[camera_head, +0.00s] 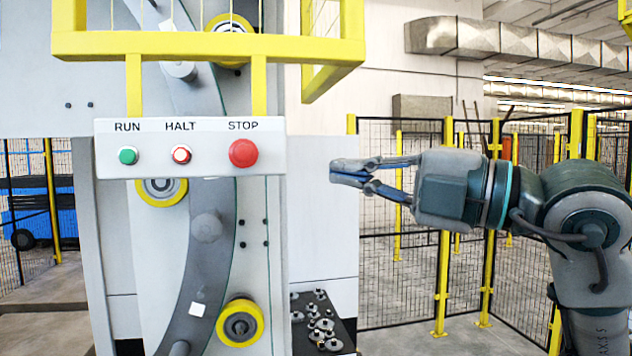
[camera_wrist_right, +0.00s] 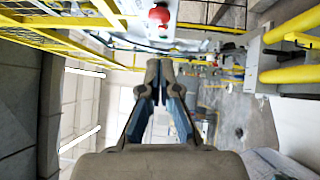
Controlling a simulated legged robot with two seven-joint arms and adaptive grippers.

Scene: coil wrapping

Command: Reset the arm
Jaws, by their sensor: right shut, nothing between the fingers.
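My right gripper (camera_head: 345,172) is shut and empty. It points left in the head view, to the right of the control panel and apart from it. The right wrist view shows the same gripper (camera_wrist_right: 160,75) with its fingertips together. The STOP button also shows in the right wrist view (camera_wrist_right: 159,15), beyond the fingertips. My left gripper is in neither view.
A yellow guard frame (camera_head: 210,46) stands above the panel. Yellow rollers (camera_head: 240,323) sit on the machine behind it. A dark tray (camera_head: 342,338) with several metal parts is below the gripper. Wire fencing (camera_head: 410,240) stands at the back right. Open air surrounds the gripper.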

